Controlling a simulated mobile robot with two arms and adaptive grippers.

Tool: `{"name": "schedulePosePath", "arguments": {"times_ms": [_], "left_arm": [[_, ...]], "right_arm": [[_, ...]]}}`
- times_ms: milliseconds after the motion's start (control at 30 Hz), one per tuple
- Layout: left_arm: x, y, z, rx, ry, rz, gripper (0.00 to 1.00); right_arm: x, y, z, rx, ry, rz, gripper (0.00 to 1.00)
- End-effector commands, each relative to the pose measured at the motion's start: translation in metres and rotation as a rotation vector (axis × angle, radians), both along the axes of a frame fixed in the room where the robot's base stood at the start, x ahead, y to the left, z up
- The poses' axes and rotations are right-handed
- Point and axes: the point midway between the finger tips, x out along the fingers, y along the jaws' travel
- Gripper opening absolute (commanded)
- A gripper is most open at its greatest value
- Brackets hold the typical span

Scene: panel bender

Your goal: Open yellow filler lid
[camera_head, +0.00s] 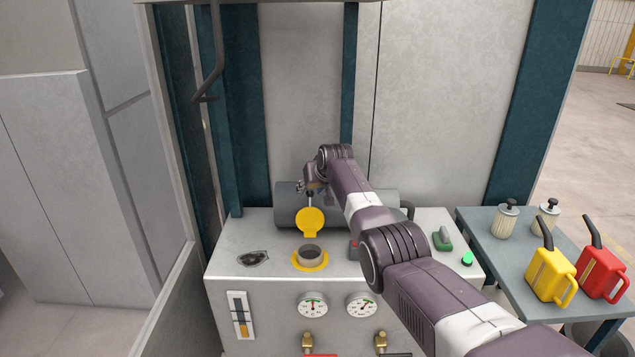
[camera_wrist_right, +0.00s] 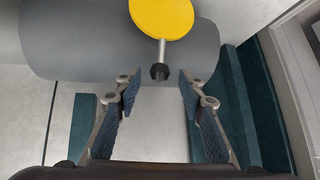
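The yellow filler lid (camera_head: 310,220) stands raised and tilted up behind the filler neck (camera_head: 311,255), whose round opening is uncovered with a yellow ring at its base. The lid also shows in the right wrist view (camera_wrist_right: 162,16), with a grey stem and a dark knob (camera_wrist_right: 160,72) pointing toward my gripper. My right gripper (camera_head: 313,186) is just above and behind the lid. In the wrist view its fingers (camera_wrist_right: 160,79) are spread apart, with the knob in line with the gap between their tips; I cannot tell whether it touches. My left gripper is not in view.
A grey cylinder (camera_head: 288,204) lies behind the lid on the machine top (camera_head: 228,235). A dark patch (camera_head: 253,258) and two gauges (camera_head: 313,304) are nearby. A side table (camera_head: 500,252) at right holds yellow (camera_head: 551,275) and red (camera_head: 600,273) cans.

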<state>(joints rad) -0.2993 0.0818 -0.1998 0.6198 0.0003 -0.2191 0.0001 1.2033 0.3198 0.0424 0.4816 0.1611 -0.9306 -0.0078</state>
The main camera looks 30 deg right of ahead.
Motion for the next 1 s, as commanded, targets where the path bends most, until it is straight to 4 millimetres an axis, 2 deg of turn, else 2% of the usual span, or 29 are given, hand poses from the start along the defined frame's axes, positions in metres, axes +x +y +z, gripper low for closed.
{"name": "schedulePosePath", "arguments": {"times_ms": [267, 1000], "left_arm": [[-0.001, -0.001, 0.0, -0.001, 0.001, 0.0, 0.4], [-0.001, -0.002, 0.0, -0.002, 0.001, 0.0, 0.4]], "right_arm": [[-0.014, 0.002, 0.013, -0.001, -0.002, 0.001, 0.37], [-0.073, 0.013, 0.077, -0.003, -0.005, -0.002, 0.37]]}}
